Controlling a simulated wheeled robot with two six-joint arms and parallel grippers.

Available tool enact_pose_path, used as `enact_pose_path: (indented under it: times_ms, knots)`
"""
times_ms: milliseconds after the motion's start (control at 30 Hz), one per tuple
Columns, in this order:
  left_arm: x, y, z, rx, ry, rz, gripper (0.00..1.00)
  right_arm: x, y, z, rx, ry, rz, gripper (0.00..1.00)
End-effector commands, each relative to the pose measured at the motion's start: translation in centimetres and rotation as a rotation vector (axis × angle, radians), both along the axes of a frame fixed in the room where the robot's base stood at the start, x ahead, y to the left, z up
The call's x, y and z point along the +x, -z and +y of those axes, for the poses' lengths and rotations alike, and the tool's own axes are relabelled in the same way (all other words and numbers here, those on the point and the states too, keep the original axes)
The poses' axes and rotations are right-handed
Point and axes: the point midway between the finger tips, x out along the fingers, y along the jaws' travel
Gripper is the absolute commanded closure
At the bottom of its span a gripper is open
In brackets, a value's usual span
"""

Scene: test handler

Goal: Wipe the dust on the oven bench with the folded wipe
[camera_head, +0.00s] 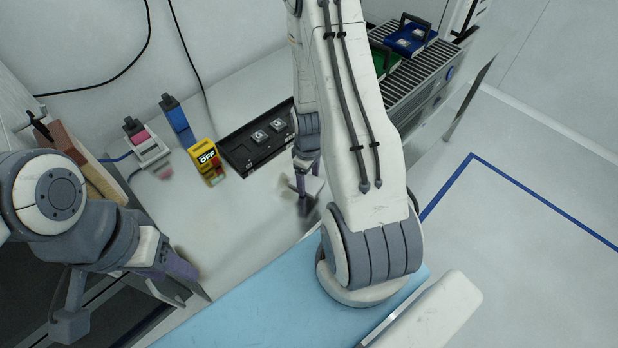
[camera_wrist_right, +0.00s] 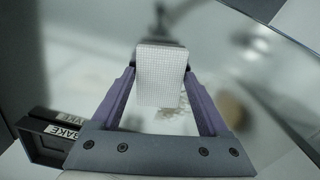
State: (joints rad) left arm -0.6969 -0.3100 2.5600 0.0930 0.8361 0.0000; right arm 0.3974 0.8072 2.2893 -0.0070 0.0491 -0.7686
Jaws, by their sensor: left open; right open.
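My right gripper (camera_head: 303,190) hangs low over the pale oven bench (camera_head: 245,225), partly hidden behind my arm. In the right wrist view its purple fingers (camera_wrist_right: 160,72) stand apart. The white, textured folded wipe (camera_wrist_right: 160,75) lies between their tips; I cannot tell whether the fingers touch it. Brownish dust specks (camera_wrist_right: 172,112) show on the bench just below the wipe in that view, with a blurred brown patch (camera_wrist_right: 232,110) to the right. My left gripper (camera_head: 172,280) is open and empty at the bench's front left edge.
A black tray (camera_head: 258,140) with small parts lies behind the right gripper. A yellow OFF block (camera_head: 206,160), a blue-topped holder (camera_head: 178,120) and a pink-and-white item (camera_head: 148,147) stand to its left. A roller rack (camera_head: 425,80) carries green and blue cases at the back right.

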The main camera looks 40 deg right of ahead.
Motion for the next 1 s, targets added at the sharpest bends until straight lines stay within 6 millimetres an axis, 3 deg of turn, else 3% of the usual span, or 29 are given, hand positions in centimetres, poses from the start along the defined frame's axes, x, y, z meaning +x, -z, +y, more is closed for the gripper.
enact_pose_path:
  times_ms: [100,267,1000]
  knots:
    - [0.00,0.01,0.00,0.000,0.000,0.000,0.50,0.08,-0.02,-0.01,0.000,-0.001,-0.002,0.22]
    - [0.00,0.00,0.00,0.000,0.000,0.000,0.50,0.12,-0.05,-0.02,-0.001,-0.001,-0.003,0.83]
    - [0.00,-0.36,0.00,0.000,0.000,0.000,0.50,0.13,-0.35,-0.03,-0.002,-0.001,-0.004,0.84]
